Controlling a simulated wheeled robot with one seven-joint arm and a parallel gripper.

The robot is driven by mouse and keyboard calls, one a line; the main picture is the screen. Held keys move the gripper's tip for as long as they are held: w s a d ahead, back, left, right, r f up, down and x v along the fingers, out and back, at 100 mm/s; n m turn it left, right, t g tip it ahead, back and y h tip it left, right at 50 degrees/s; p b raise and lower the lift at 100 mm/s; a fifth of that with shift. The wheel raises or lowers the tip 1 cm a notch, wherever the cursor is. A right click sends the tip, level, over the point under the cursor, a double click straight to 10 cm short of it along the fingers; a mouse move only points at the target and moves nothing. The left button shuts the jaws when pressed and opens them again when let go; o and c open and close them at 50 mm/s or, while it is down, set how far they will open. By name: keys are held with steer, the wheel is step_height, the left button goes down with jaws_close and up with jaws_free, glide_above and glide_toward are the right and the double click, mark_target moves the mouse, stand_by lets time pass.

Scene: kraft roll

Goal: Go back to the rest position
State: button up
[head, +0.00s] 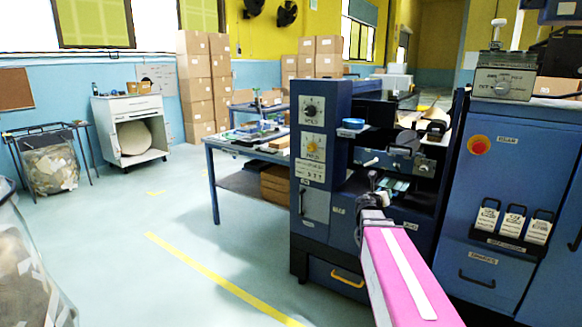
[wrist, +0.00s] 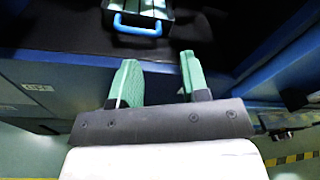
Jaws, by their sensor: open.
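My gripper (wrist: 158,80) is open, with its two green fingers apart and nothing between them in the wrist view. Its fingers point at the dark recess of a blue machine. A dark tray with a bright blue handle (wrist: 138,27) lies ahead of the fingers, apart from them. In the head view my pink arm reaches up from the bottom right to the front of the blue machine (head: 322,150). The gripper end there is small and dark, and its fingers are hard to make out.
A blue cabinet (head: 495,190) with labelled pockets stands close on the right. A blue worktable (head: 217,190) is left of the machine. A clear bin (head: 25,270) is at the lower left. Floor with a yellow line (head: 215,278) is open between them.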

steer(key=s+a+f+m+g+y, duration=0.1)
steer(key=s+a+f+m+g, duration=0.1)
steer(key=s+f+m+g, duration=0.45)
steer(key=s+a+f+m+g+y, duration=0.15)
steer(key=s+f+m, duration=0.25)
steer(key=f+m, duration=0.6)
steer(key=s+a+f+m+g+y, duration=0.2)
steer(key=s+a+f+m+y, duration=0.1)
steer(key=s+a+m, duration=0.3)
steer(key=s+a+f+m+g+y, duration=0.3)
steer(key=s+a+m, duration=0.4)
steer(key=m, duration=0.3)
steer(key=shift+a+f+m+y, duration=0.35)
steer(key=shift+a+f+y, duration=0.35)
steer(key=shift+y, duration=0.35)
steer(key=shift+s, duration=0.1)
